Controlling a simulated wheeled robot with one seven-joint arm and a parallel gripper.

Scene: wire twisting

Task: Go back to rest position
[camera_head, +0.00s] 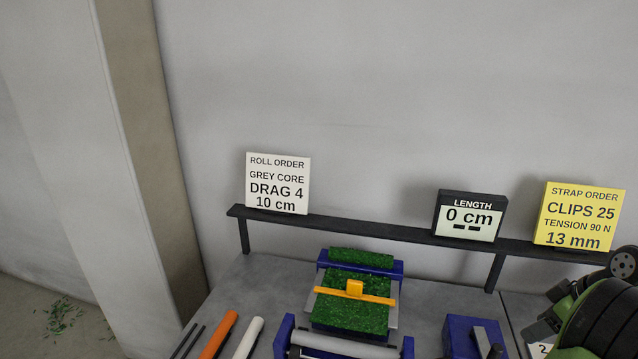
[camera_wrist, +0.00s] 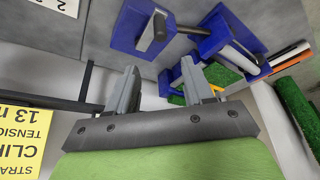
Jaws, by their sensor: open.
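My gripper (camera_wrist: 160,92) is in the wrist view, with its two grey fingers spread apart and nothing between them. In the head view only part of my dark and green arm shows at the lower right edge, and the fingertips are not visible there. In the wrist view the fingers point over the grey bench, apart from the blue fixtures.
A blue-framed device with green turf (camera_head: 350,300) and a yellow bar stands on the bench (camera_head: 245,285). Orange (camera_head: 219,335) and white rods lie left of it. A blue block (camera_head: 475,338) stands right. A dark shelf (camera_head: 400,233) carries order cards and a length display (camera_head: 470,215).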

